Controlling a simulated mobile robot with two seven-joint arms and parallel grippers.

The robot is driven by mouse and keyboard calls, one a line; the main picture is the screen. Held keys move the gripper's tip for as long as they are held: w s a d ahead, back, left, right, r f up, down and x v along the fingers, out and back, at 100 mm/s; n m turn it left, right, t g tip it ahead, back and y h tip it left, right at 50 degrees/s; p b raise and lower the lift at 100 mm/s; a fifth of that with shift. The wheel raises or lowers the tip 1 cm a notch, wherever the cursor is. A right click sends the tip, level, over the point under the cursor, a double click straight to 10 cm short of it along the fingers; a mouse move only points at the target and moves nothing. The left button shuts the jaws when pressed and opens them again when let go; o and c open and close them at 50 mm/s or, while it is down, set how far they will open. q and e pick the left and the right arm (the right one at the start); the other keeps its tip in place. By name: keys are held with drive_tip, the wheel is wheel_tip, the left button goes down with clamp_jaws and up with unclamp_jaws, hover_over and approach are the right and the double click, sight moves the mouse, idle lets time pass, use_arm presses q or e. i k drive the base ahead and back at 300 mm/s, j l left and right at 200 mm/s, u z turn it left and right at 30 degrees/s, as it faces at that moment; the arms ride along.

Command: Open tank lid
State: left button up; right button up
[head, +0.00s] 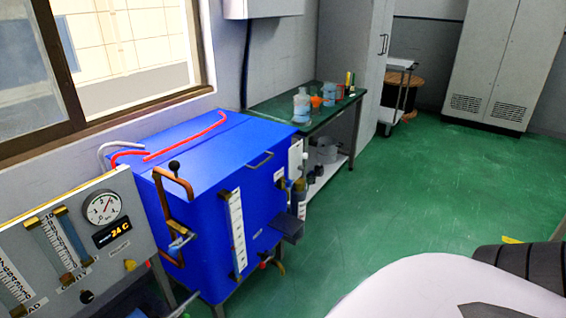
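The blue tank (225,215) stands under the window at the left, a box on legs. Its flat blue lid (215,155) looks closed on top. A red bent bar (190,140) lies over the lid, and a small handle (260,160) sits at the lid's front edge. A copper pipe with a black knob, a white scale and valves are on the tank's near faces. Neither gripper is in view.
A grey gauge panel (75,235) stands close at the tank's left. Behind the tank is a green-topped table (270,108) with bottles and beakers. Grey cabinets (497,60) stand at the back. My own white body fills the lower right.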

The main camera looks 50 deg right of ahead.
sight(208, 164)
drive_tip(key=z, duration=1.2)
drive_tip(key=i+l+u, duration=0.2)
drive_tip(key=u, duration=0.15)
drive_tip(key=i+l+u, duration=0.1)
drive_tip(key=l+u, duration=0.2)
drive_tip(key=i+l+u, duration=0.1)
drive_tip(key=l, duration=0.3)
drive_tip(key=i+l+u, duration=0.15)
drive_tip(key=l, duration=0.25)
drive_tip(key=i+l, duration=0.1)
drive_tip(key=l, duration=0.3)
drive_tip(key=i+l, duration=0.15)
drive_tip(key=l, duration=0.2)
drive_tip(key=i+l+u, duration=0.1)
drive_tip(key=l, duration=0.3)
drive_tip(key=i+l, duration=0.1)
drive_tip(key=l, duration=0.3)
drive_tip(key=i+l, duration=0.15)
drive_tip(key=l, duration=0.25)
drive_tip(key=i+l, duration=0.1)
drive_tip(key=l, duration=0.25)
drive_tip(key=u, duration=0.05)
